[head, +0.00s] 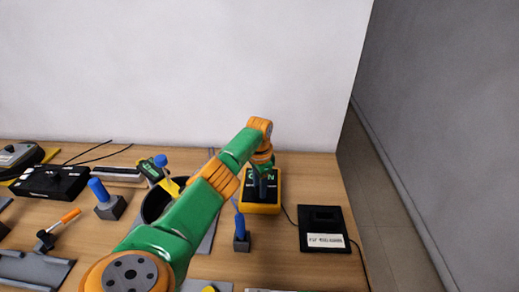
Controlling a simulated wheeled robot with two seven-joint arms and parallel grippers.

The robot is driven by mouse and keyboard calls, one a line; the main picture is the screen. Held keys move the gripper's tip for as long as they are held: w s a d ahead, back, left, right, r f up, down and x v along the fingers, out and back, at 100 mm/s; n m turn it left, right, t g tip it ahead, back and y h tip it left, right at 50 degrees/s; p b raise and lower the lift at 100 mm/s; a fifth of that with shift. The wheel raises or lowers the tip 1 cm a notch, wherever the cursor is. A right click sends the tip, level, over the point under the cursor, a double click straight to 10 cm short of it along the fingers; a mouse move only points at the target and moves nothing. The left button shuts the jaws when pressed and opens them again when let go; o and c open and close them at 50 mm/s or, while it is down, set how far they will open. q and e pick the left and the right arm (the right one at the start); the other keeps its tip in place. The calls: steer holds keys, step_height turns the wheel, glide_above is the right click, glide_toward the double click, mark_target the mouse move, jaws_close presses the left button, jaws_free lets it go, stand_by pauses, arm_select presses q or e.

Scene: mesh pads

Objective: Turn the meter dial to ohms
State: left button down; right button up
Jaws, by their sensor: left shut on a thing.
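The meter is a yellow box (260,208) with a dark face, standing on the table right of centre. White-green lettering shows on its face, partly covered. My left arm, green and orange, reaches across from the lower left. My left gripper (263,184) points down at the middle of the meter's face and is shut on the dial there. The dial itself is hidden by the gripper, so its setting cannot be read. My right gripper is not in view.
A black case with a white label (325,240) lies right of the meter. A blue-handled tool in a dark block (241,242) stands just in front. Left are a black bowl (153,206), another blue-handled tool (108,205) and a black box (50,182). A wall rises behind.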

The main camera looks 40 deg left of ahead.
arm_select(q)
steer(key=shift+m, duration=1.5)
steer(key=shift+c, duration=2.2)
jaws_free()
steer(key=shift+w, duration=0.1)
step_height(320, 180, up, 7)
steer(key=shift+r+b, duration=0.1)
steer(key=shift+b, duration=0.2)
